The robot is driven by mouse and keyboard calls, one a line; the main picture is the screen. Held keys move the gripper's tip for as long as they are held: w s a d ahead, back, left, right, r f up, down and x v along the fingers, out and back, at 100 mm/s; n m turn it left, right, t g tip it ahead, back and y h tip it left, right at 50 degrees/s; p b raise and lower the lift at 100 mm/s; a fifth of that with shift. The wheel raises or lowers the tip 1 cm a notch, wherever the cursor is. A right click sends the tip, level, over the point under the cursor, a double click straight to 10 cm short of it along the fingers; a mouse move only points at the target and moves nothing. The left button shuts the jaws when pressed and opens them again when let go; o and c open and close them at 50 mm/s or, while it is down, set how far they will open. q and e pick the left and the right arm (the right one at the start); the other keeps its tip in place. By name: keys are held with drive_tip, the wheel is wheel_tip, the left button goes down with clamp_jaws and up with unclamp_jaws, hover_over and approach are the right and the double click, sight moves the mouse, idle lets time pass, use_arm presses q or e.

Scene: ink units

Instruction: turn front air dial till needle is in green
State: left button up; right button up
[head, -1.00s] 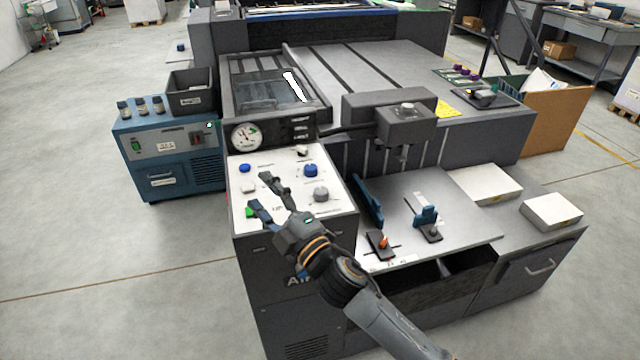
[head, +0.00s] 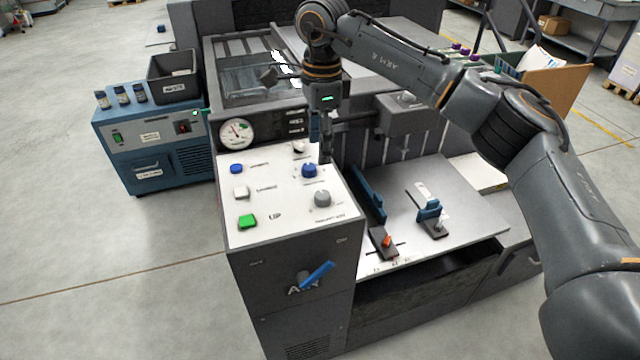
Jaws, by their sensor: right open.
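The control panel (head: 285,220) is the white top of a dark grey cabinet. It has a blue round dial (head: 309,171), a grey round dial (head: 322,199) and a small dark-and-white knob (head: 299,148) along its right side; their labels are too small to read. A round gauge (head: 236,133) stands behind the panel; its needle's exact place against the green is too small to tell. My right gripper (head: 322,158) points down, open, above and just behind the blue dial, and partly hides the panel's back edge. I cannot tell whether it touches anything. My left gripper is out of view.
A blue button (head: 236,169), a white button (head: 241,193) and a green button (head: 248,222) sit at the panel's left. A blue lever (head: 317,274) sticks out of the cabinet front. A metal side table (head: 460,215) with fixtures is at right. A blue unit (head: 150,140) stands left.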

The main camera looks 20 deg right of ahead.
sight(322, 194)
drive_tip(key=f, duration=0.4)
drive_tip(key=f+p, duration=0.1)
drive_tip(key=f, duration=0.4)
drive_tip(key=f+p, duration=0.1)
drive_tip(key=f, duration=0.3)
drive_tip(key=shift+d+f, duration=0.2)
drive_tip(key=shift+d, duration=0.1)
drive_tip(key=shift+c, duration=0.3)
drive_tip(key=c, duration=1.1)
